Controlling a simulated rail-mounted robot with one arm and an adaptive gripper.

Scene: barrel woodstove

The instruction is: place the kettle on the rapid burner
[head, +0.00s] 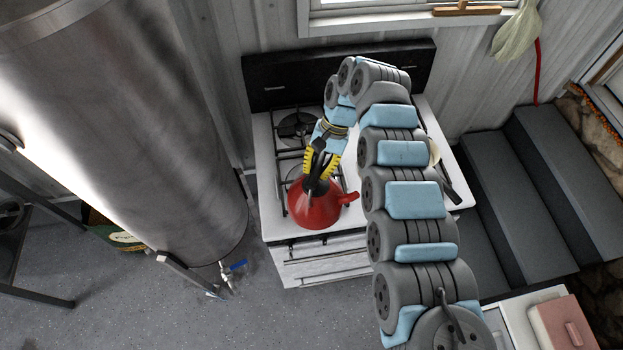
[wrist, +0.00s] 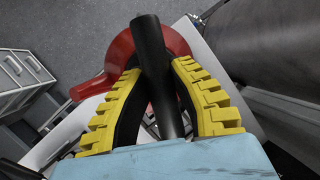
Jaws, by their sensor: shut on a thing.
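The red kettle (head: 315,213) is at the front left of the white stove (head: 262,150), its spout toward the right. In the wrist view its red body (wrist: 122,50) shows beyond the fingers. My gripper (head: 318,182) is shut on the kettle's black handle (wrist: 150,50), between yellow-padded fingers (wrist: 160,66). I cannot tell whether the kettle's base touches the stove or hangs just above it. A back left burner (head: 297,125) is bare. A front left burner (head: 295,182) is partly hidden by the kettle and gripper. My arm hides much of the stove's right side.
A large metal tank (head: 130,130) stands close at the stove's left. The stove's black back panel (head: 280,82) rises behind the burners. A dark-handled utensil (head: 452,195) lies at the right edge. Grey steps (head: 520,190) are to the right.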

